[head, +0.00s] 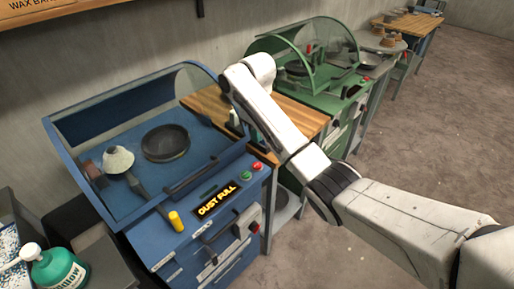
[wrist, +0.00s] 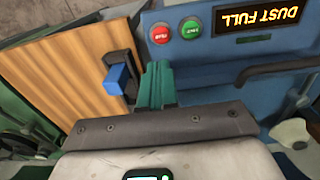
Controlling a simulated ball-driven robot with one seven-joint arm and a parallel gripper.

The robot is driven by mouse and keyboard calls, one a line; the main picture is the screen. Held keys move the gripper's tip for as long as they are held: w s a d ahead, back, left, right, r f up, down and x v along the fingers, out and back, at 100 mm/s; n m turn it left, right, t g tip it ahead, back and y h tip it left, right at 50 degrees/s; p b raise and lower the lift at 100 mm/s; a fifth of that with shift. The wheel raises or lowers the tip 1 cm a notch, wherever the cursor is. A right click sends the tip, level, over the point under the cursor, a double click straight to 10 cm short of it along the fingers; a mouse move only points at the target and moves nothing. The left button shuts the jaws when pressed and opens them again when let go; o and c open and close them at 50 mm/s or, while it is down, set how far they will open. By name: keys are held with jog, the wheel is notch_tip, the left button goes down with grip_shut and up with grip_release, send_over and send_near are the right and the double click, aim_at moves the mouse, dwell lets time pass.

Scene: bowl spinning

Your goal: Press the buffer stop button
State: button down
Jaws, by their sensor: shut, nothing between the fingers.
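The blue buffing cabinet (head: 75,170) stands at the left in the head view. On its front panel, right of the lit DUST FULL sign (head: 215,201), are a red button (head: 258,165) and a green button (head: 246,175). The wrist view shows the panel upside down, with the red button (wrist: 160,34) left of the green button (wrist: 191,27). Their small labels are hard to read. My gripper (wrist: 158,70) shows there as teal fingers, shut and empty. In the picture its tips lie just below the buttons; I see no contact. In the head view my arm mostly hides it.
A wooden-topped bench (head: 300,115) adjoins the cabinet, with a blue block on a dark holder (wrist: 120,78) over the wood. A dark bar handle (wrist: 275,70) runs along the cabinet front. A yellow knob (head: 176,220) stands up at the cabinet's front left. A green machine (head: 310,60) is behind.

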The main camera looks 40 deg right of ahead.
notch_tip(320, 180, up, 3)
jog(key=shift+f+p, duration=0.15)
jog(key=shift+p, duration=0.6)
jog(key=shift+t+y, duration=0.3)
jog(key=shift+y, duration=0.3)
jog(key=s+a+f, duration=0.1)
jog(key=a+f, duration=0.2)
jog(key=s+a+f, duration=0.1)
jog(key=a+f, duration=0.2)
jog(key=a, duration=0.1)
jog(key=s+a+f, duration=0.2)
jog(key=a, duration=0.1)
jog(key=shift+s+a+f, duration=0.1)
jog(key=shift+a+f, duration=0.15)
jog(key=shift+f, duration=0.15)
jog(key=s+a+f, duration=0.3)
jog(key=s, duration=0.4)
jog(key=s+a+f, duration=0.3)
jog(key=s, duration=0.4)
jog(key=s+a+f, duration=0.3)
jog(key=s, duration=0.4)
jog(key=s+d+r+m+h, duration=0.1)
jog(key=s+d, duration=0.1)
jog(key=s, duration=0.9)
jog(key=shift+d, duration=0.4)
dwell(1.5)
